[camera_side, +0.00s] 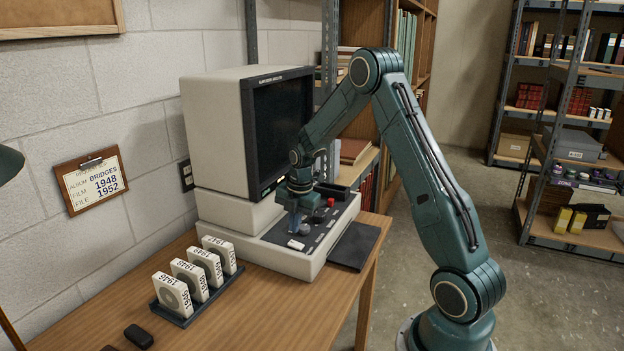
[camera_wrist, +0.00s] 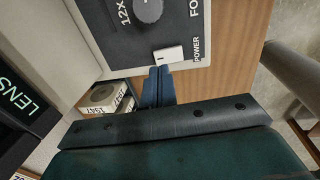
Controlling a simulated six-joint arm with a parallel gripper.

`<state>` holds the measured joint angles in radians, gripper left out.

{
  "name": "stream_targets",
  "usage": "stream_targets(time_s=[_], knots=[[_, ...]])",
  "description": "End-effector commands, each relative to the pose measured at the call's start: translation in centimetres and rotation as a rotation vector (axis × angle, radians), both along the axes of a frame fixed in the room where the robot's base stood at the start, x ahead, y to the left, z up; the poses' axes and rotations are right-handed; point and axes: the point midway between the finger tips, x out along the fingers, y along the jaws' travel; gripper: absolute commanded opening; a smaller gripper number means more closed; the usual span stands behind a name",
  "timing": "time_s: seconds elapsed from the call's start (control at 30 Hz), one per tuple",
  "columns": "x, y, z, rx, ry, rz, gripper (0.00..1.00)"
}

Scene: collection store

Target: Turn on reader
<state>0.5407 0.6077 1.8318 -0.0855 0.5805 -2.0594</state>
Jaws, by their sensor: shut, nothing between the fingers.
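The microfilm reader (camera_side: 215,135) is a beige machine with a dark screen (camera_side: 280,125) and a grey control panel at its base. A white rocker switch (camera_side: 296,244) sits at the panel's front left corner. In the wrist view the switch (camera_wrist: 169,54) lies beside the printed word POWER. My gripper (camera_side: 293,230) points down over the panel close to this switch. In the wrist view my gripper (camera_wrist: 160,69) is shut and empty, its blue fingertips right at the switch's edge. I cannot tell whether they touch it.
Several film boxes (camera_side: 189,280) stand in a dark rack on the wooden table (camera_side: 225,325), left of the reader. A round knob (camera_wrist: 148,8) lies beyond the switch. A red button (camera_side: 331,202) is farther back on the panel. A clipboard (camera_side: 92,182) hangs on the wall.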

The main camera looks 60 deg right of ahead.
Motion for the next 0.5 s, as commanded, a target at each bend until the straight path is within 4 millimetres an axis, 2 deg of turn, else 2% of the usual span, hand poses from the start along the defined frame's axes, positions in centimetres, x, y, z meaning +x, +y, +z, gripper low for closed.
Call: stream_targets(time_s=[0.2,0.5], knots=[[0.3,0.0,-2.6,0.001,0.002,0.001,0.00],[0.5,0.0,-3.7,0.000,0.000,0.001,0.00]])
